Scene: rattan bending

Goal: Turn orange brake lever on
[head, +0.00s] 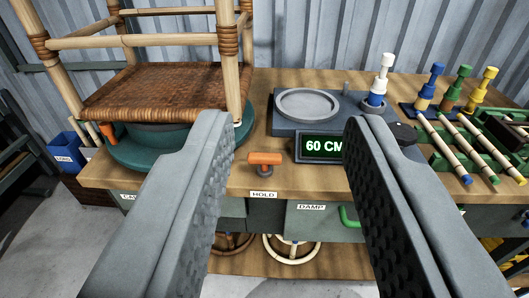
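The orange brake lever (265,158) stands at the front edge of the wooden workbench, above a "HOLD" label (263,195). It has a short orange crossbar on a dark post. My gripper (285,125) is open, with its two grey fingers wide apart and nothing between them touching. In the picture the lever shows between the fingers, closer to the left one. It appears to be beyond the fingertips, but the exact distance is hard to tell.
A rattan chair (165,90) stands on a green turntable (150,150) at left. A scale (308,105) with a "60 CM" display (323,146) is right of the lever. A green handle (348,216) is below.

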